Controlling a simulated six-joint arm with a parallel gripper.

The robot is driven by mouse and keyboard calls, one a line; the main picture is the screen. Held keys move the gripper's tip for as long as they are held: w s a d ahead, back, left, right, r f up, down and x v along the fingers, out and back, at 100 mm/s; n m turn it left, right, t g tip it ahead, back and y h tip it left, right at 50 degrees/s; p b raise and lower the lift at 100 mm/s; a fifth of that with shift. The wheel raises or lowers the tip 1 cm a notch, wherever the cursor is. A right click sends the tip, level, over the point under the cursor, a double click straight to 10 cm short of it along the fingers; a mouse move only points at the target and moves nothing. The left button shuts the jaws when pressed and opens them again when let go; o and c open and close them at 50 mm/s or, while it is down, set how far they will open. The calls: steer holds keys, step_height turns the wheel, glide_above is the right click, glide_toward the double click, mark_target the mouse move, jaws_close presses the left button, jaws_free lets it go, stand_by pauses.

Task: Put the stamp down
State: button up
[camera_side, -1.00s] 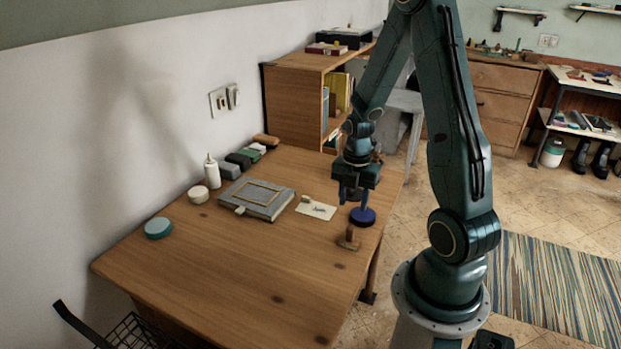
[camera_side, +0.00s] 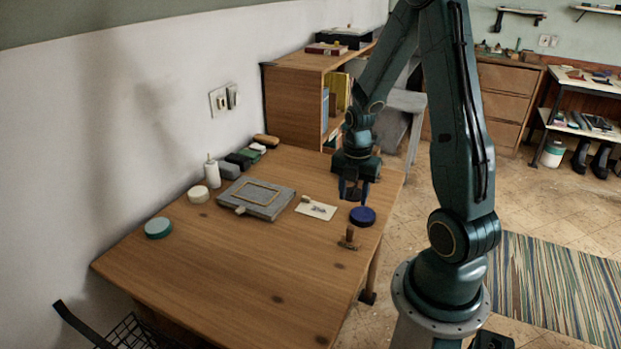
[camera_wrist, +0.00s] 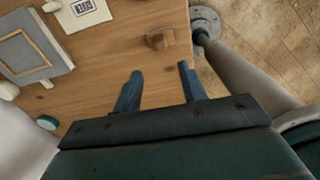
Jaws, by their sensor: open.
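The stamp (camera_side: 348,238), with a brown wooden handle, stands on the table near its right edge, clear of my gripper. It also shows in the wrist view (camera_wrist: 159,40), beyond my fingertips. My gripper (camera_side: 354,197) is open and empty above the table, behind the stamp in the side view. Its two blue fingers are spread apart in the wrist view (camera_wrist: 157,88), with bare wood between them. A pale card (camera_side: 316,208) with a dark printed mark lies left of my gripper.
A grey book-like case (camera_side: 270,210) lies left of the card. A white bottle (camera_side: 210,170), a cream round tin (camera_side: 198,194) and a green round tin (camera_side: 158,228) stand toward the wall. Dark blocks (camera_side: 238,160) lie farther back. The front of the table is clear.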

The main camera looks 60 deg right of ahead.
steer(key=a+r+m+t, duration=0.4)
steer(key=a+r+m, duration=0.8)
steer(key=a+r, duration=0.45)
steer(key=s+a+r+m+t, duration=0.1)
steer(key=s+a+r+m, duration=0.3)
steer(key=s+r+m, duration=0.1)
steer(key=shift+s+a+r+m+t, duration=0.15)
steer(key=shift+s+r+m+t, duration=0.2)
steer(key=shift+s, duration=0.3)
